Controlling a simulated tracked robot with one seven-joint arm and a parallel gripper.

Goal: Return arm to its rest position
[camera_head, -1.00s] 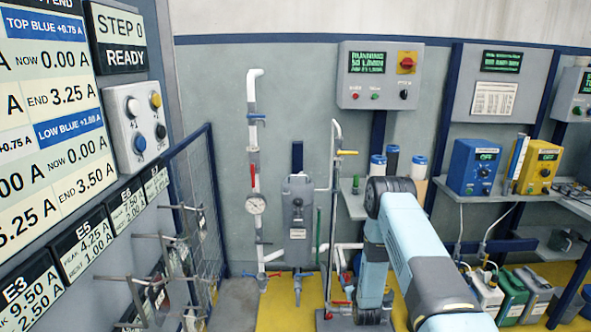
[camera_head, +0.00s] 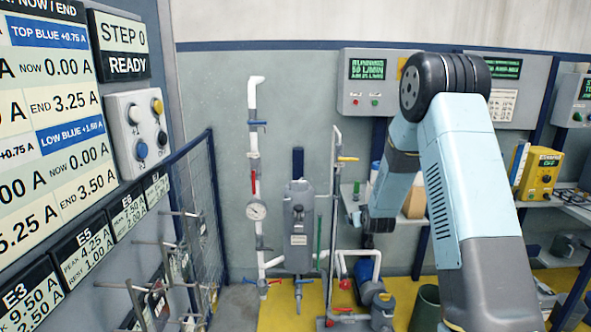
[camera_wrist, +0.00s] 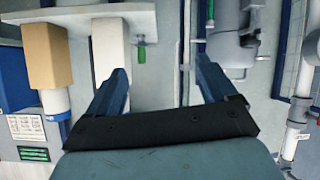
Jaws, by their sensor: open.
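My gripper (camera_wrist: 162,66) shows in the wrist view with its two blue fingers spread apart and nothing between them. My pale blue arm (camera_head: 462,150) stands on the right in the head view, elbow raised in front of the wall boxes. Its forearm hangs down toward the pipework. The fingers cannot be made out in the head view.
A wire fence (camera_head: 203,215) and wall-mounted display boards (camera_head: 45,110) line the left. A yellow power unit (camera_head: 541,174) sits on the right shelf.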

